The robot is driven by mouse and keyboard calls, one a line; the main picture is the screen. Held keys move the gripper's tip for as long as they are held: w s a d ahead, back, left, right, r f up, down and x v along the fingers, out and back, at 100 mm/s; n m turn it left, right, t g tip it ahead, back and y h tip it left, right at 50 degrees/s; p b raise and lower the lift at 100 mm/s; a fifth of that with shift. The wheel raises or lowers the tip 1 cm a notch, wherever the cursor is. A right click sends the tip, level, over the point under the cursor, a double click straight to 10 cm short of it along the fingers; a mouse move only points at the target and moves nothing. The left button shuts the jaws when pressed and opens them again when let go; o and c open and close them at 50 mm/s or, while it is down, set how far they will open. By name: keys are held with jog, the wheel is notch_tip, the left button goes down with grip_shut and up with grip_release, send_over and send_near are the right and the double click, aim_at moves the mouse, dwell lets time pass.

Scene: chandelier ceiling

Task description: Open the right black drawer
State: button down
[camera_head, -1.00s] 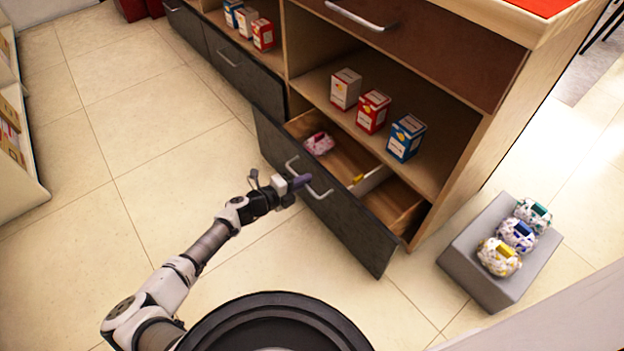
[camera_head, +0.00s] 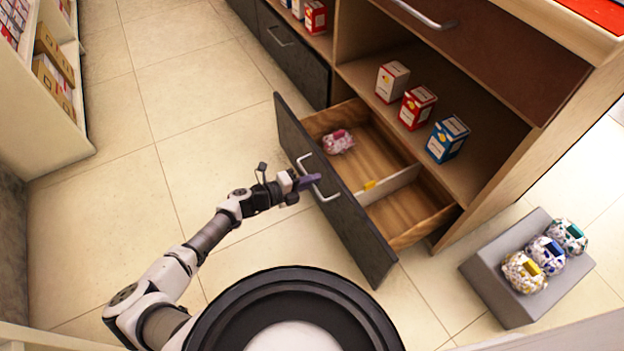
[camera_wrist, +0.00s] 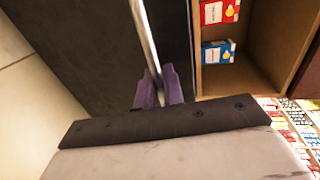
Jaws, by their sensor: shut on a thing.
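The right black drawer (camera_head: 345,205) is the bottom drawer on the right of the wooden cabinet, and it stands pulled well out. Its inside shows a pink-and-white item (camera_head: 338,141) in the back left part, and a divider (camera_head: 385,186) with a yellow tag. My gripper (camera_head: 309,181) is at the drawer's silver handle (camera_head: 318,176), in front of the dark face. In the wrist view, the purple fingers (camera_wrist: 159,88) are shut on the handle bar (camera_wrist: 146,40), one on each side of it.
Several boxes, among them a red one (camera_head: 417,107) and a blue one (camera_head: 447,139), stand on the shelf above. A grey block (camera_head: 498,281) with patterned items stands on the floor at right. A white shelf unit (camera_head: 45,125) is at far left. The tiled floor between is clear.

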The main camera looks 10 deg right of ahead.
jog(key=c, duration=1.6)
grip_release()
jog(key=p+v, duration=0.2)
jog(key=v, duration=1.1)
jog(key=shift+s+a, duration=0.1)
jog(key=shift+a, duration=0.3)
jog(key=shift+r, duration=0.15)
